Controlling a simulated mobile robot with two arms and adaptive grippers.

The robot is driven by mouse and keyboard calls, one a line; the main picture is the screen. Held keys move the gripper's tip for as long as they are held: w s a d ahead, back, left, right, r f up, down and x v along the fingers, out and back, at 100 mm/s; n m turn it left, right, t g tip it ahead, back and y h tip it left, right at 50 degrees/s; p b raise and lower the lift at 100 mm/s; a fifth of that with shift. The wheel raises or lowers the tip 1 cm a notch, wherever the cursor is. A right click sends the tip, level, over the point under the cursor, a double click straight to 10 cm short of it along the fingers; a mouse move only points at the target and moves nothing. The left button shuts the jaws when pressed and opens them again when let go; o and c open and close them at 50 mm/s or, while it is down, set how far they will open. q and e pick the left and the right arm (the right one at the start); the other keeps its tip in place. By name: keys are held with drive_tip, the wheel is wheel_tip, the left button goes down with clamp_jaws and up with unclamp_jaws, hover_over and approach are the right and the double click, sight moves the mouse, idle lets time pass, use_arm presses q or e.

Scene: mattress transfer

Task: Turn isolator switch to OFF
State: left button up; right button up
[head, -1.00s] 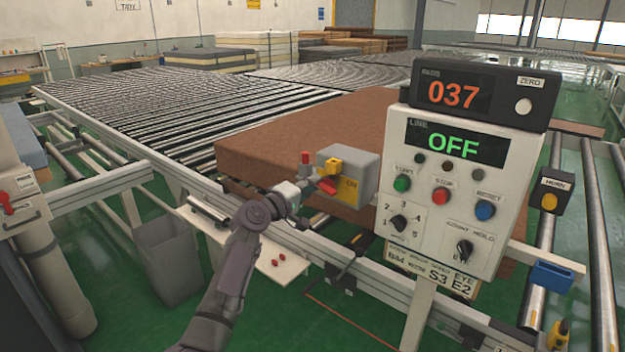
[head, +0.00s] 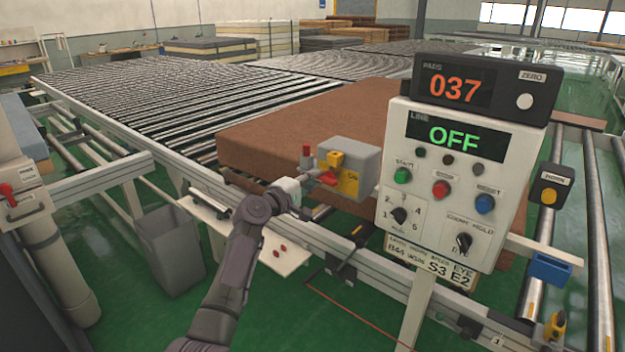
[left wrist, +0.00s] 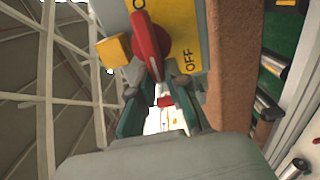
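The isolator switch is a grey box (head: 362,158) with a yellow plate and a red handle (head: 325,178), beside the brown mattress. In the left wrist view, the red handle (left wrist: 149,42) slants over the yellow plate (left wrist: 190,58). The plate reads OFF on the handle's right, and part of another label shows at the top. My left gripper (head: 303,186) is close in front of the handle. In the left wrist view, its fingers (left wrist: 160,84) are apart, with the handle's lower end at or between their tips. Contact is not clear. My right gripper is out of view.
A yellow block (left wrist: 113,50) sticks out beside the handle. A control panel (head: 440,225) with an OFF display stands close on the right. The roller conveyor frame (head: 235,203) runs below the switch. A grey bin (head: 170,255) stands on the floor at left.

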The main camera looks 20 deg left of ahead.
use_arm(q)
drive_tip(key=o, duration=0.4)
drive_tip(key=shift+d+f, duration=0.2)
drive_tip(key=shift+f, duration=0.05)
drive_tip(key=shift+r, duration=0.1)
drive_tip(key=shift+a+r, duration=0.1)
drive_tip(key=v, duration=1.2)
